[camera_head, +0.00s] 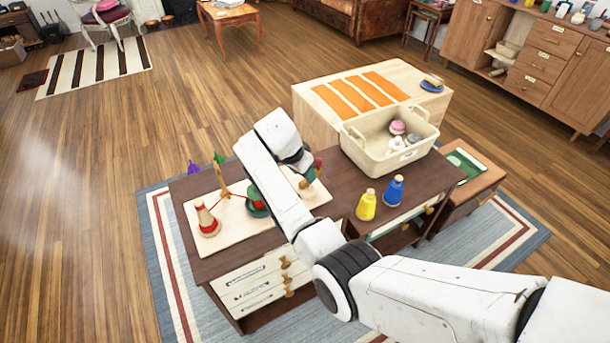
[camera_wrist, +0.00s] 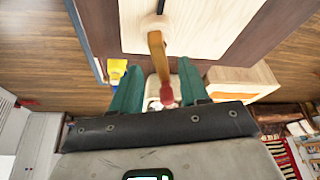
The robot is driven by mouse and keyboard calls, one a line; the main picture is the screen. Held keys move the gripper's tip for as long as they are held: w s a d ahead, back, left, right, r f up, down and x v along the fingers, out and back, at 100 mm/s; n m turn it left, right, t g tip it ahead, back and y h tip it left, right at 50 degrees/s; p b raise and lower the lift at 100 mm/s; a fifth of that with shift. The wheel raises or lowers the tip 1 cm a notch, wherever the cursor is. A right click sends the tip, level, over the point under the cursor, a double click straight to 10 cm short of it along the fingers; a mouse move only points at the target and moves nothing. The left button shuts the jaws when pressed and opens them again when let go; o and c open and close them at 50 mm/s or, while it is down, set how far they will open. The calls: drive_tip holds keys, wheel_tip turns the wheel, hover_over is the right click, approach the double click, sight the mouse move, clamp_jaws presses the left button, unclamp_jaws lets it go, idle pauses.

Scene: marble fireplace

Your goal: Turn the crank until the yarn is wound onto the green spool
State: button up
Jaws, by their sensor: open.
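A pale wooden board (camera_head: 232,217) lies on the dark desk. On its left stands a cone of red yarn (camera_head: 207,222). A red strand runs from it past an upright post (camera_head: 221,180) towards the green spool (camera_head: 256,199), which my arm partly hides. How much yarn is on the spool I cannot tell. In the wrist view, the wooden crank arm (camera_wrist: 156,50) ends in a red knob (camera_wrist: 166,93). My gripper (camera_wrist: 160,84) is open, its green fingers on either side of the crank handle, with visible gaps.
Yellow (camera_head: 366,205) and blue (camera_head: 393,191) yarn cones stand at the desk's front right. A cream basket (camera_head: 375,165) holding several small items is behind them. A pale cabinet with orange stripes (camera_head: 345,100) stands beyond. Purple and green objects show at the desk's back left edge.

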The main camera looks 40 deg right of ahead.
drive_tip(key=v, duration=0.7)
drive_tip(key=shift+r, duration=0.35)
drive_tip(key=shift+a, duration=0.1)
drive_tip(key=s+a+f+n+y, duration=0.1)
drive_tip(key=s+a+f+n, duration=0.1)
drive_tip(key=s+f+n, duration=0.35)
drive_tip(key=s+a+f+n, duration=0.2)
drive_tip(key=s+f, duration=0.4)
drive_tip(key=s, duration=0.3)
drive_tip(key=s+a+n+y, duration=0.1)
drive_tip(key=s+a+n, duration=0.3)
drive_tip(key=s, duration=0.6)
drive_tip(key=s+a+n+y, duration=0.2)
drive_tip(key=s+a+n, duration=0.2)
drive_tip(key=s, duration=0.6)
drive_tip(key=shift+a+f+n+t, duration=0.3)
drive_tip(key=shift+f+n, duration=0.1)
drive_tip(key=shift+n, duration=0.25)
